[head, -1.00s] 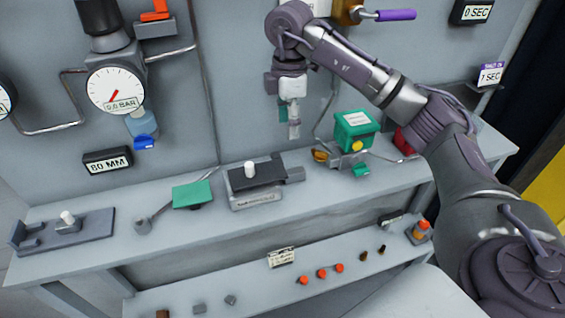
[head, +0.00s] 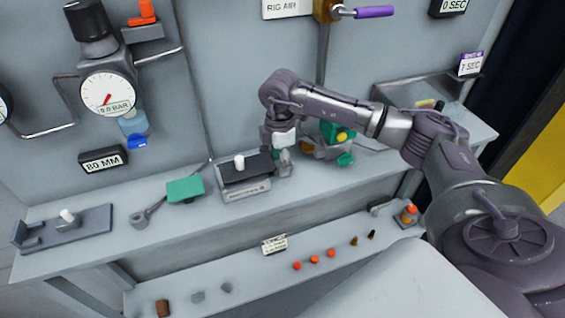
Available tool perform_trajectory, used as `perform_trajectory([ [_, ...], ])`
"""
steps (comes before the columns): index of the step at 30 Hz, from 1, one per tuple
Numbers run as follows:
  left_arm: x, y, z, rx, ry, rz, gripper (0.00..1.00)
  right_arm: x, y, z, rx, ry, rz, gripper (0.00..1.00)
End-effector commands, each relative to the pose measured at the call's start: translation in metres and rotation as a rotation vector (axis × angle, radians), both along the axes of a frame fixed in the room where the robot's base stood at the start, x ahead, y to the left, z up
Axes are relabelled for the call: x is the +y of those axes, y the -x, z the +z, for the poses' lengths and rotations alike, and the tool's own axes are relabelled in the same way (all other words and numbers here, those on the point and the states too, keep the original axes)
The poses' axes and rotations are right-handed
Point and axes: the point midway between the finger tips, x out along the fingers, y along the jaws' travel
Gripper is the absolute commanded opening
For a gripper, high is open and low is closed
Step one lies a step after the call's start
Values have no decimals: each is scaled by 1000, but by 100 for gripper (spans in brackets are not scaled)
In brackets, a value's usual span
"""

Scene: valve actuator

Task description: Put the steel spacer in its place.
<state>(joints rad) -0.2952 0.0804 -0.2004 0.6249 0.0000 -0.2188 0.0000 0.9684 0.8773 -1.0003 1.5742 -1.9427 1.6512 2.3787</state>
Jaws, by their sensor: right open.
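My right gripper (head: 284,166) points down at the right end of a grey fixture (head: 245,187) with a black top plate and a white knob. The jaws are open; whether they touch the fixture cannot be told. I cannot tell which, if any, of these is the steel spacer. My left gripper is out of view.
A gauge (head: 108,95) hangs on the panel.

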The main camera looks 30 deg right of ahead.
Motion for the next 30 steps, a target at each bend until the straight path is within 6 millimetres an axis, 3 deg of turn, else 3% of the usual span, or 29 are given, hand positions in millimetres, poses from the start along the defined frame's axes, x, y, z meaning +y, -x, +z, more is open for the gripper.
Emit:
perform_trajectory([
  [7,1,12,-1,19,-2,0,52,0,0,-2,0,0,1,56],
  [17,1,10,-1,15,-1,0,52,0,0,-2,-1,-1,1,1],
  [30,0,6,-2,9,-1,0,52,0,0,0,-3,-1,0,0],
])
